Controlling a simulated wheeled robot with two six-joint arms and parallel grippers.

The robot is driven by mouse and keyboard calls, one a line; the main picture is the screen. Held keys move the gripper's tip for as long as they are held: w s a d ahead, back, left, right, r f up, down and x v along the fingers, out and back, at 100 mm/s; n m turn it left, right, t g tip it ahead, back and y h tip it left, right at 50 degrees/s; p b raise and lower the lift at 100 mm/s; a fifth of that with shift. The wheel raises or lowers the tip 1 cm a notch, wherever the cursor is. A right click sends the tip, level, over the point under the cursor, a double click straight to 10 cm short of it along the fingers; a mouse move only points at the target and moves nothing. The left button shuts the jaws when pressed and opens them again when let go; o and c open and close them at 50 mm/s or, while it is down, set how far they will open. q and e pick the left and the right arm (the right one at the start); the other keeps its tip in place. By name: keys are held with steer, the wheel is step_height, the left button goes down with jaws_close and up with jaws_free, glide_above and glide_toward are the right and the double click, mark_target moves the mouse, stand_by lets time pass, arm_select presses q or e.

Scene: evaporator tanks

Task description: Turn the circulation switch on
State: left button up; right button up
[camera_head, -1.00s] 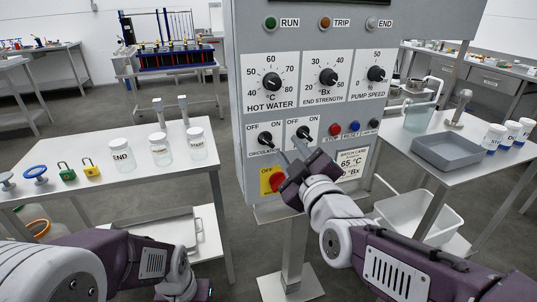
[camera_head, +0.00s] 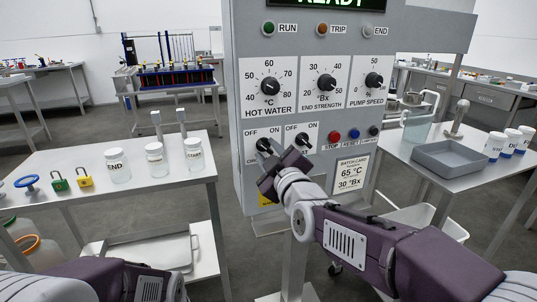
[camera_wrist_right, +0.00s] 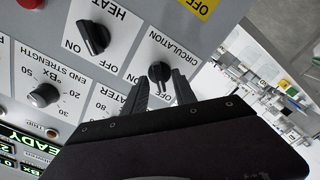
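The circulation switch (camera_head: 264,145) is a black rotary knob at the lower left of the grey control panel, with OFF and ON marks. It also shows in the right wrist view (camera_wrist_right: 159,71), where its pointer appears to face OFF. My right gripper (camera_head: 270,162) is in front of the panel and partly covers the switch's label. In the wrist view its fingers (camera_wrist_right: 158,92) are open, close to the knob, with the knob between and just beyond their tips; contact cannot be told. My left gripper is out of view.
The heat switch (camera_head: 304,141) sits right beside the circulation switch. The red stop button (camera_head: 334,136) and other buttons are further right. Dials are above. A table with jars (camera_head: 118,166) stands left; a table with a grey tray (camera_head: 450,158) stands right.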

steer(key=shift+w, duration=0.1)
steer(key=shift+c, duration=0.3)
jaws_close()
steer(key=shift+m, duration=0.4)
steer(key=m+b, duration=0.1)
steer(key=m, duration=0.2)
steer(key=shift+f+b, duration=0.15)
steer(key=shift+b, duration=0.2)
steer(key=m+b, duration=0.2)
steer(key=m, duration=0.3)
steer(key=m+b, duration=0.2)
steer(key=m, duration=0.3)
steer(key=shift+m+b, duration=0.75)
steer(key=shift+m, duration=1.25)
